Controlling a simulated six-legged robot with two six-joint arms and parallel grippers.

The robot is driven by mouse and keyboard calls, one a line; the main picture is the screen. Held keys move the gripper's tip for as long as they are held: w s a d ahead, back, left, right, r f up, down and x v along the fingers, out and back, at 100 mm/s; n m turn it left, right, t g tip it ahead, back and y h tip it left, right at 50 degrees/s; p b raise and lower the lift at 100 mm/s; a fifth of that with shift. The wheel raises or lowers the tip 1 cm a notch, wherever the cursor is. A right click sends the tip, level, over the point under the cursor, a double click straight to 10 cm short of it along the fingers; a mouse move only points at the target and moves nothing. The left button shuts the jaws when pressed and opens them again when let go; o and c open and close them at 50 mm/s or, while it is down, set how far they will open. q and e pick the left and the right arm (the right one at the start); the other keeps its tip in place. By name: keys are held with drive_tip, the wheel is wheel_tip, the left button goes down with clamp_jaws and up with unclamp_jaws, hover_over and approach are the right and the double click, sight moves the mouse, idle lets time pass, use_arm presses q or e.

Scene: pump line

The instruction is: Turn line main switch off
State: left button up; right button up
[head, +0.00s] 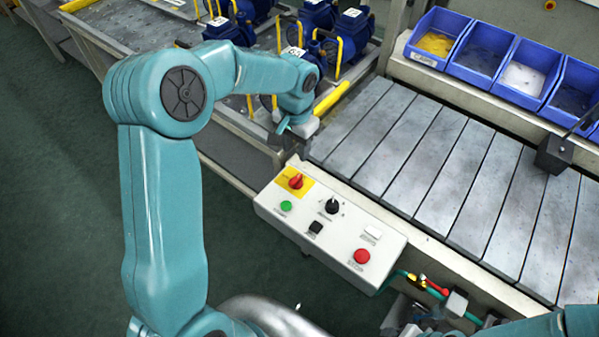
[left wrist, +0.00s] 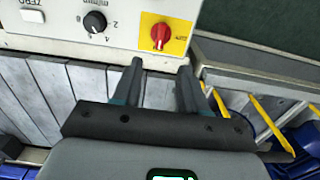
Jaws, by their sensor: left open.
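The line main switch (head: 296,181) is a red rotary knob on a yellow plate, at the upper left corner of the pale control box. It also shows in the left wrist view (left wrist: 160,36), with its handle roughly upright in that picture. My left gripper (head: 297,147) is just behind the box, near the switch. In the left wrist view its two dark fingers (left wrist: 160,70) are open and apart, pointing towards the knob, with nothing between them. They do not touch the knob.
The control box also carries a green button (head: 286,206), a black dial (head: 332,205), a black switch (head: 315,227), a white button (head: 373,232) and a red stop button (head: 362,256). Behind are a slatted conveyor (head: 400,150), blue bins (head: 483,47) and blue pumps (head: 347,35).

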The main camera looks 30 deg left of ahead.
sight(296, 179)
use_arm(q)
wheel_tip(296, 179, down, 12)
drive_tip(key=shift+s+a+f+p, duration=0.1)
drive_tip(key=shift+f+p, duration=0.15)
drive_tip(key=shift+p, duration=0.4)
clamp_jaws()
